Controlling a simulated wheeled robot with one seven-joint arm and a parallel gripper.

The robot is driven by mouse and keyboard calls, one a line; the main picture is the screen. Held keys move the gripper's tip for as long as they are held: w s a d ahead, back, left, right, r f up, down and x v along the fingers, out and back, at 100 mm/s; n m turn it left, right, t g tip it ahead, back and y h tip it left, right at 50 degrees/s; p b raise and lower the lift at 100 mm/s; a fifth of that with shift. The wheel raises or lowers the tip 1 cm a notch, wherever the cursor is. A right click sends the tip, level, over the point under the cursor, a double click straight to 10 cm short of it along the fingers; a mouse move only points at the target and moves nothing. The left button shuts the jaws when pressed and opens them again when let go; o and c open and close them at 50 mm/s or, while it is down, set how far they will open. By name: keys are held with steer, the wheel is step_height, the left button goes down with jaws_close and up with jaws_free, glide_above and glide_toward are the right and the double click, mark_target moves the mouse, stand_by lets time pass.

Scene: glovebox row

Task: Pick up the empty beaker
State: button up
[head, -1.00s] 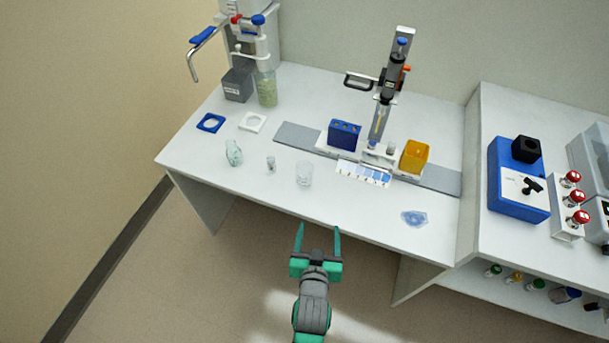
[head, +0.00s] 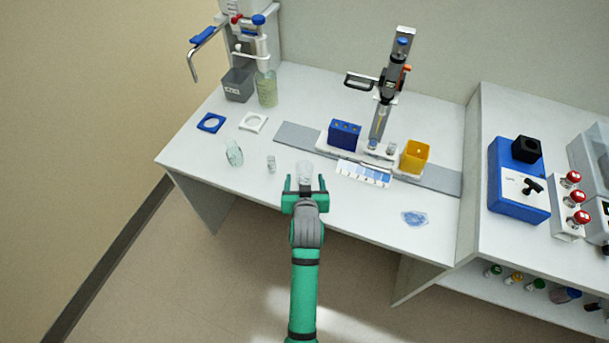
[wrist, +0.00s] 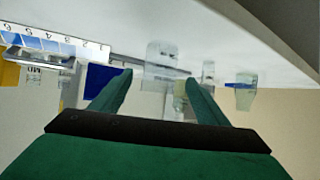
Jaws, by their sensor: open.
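A clear, empty-looking beaker (head: 305,168) stands upright near the front edge of the white bench in the head view. My gripper (head: 305,181) is open, with its two green fingers pointing at the beaker from the front edge side. The fingertips lie to the left and right of the beaker's lower part; I cannot tell how far it sits between them. In the wrist view the beaker (wrist: 162,58) appears, upside down, beyond the gap between the fingers (wrist: 160,78). Nothing is held.
A small clear vial (head: 271,163) and a greenish glass vessel (head: 234,154) stand left of the beaker. A numbered slide strip (head: 364,173), blue rack (head: 344,134) and yellow box (head: 414,157) are to its right. A crumpled blue film (head: 414,218) lies at the front right.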

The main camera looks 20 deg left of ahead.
mark_target(304, 169)
steer(key=x, duration=0.5)
steer(key=shift+w+f, duration=0.15)
steer(key=shift+w, duration=0.15)
steer(key=shift+s, duration=0.1)
steer(key=shift+s, duration=0.1)
steer(key=c, duration=1.1)
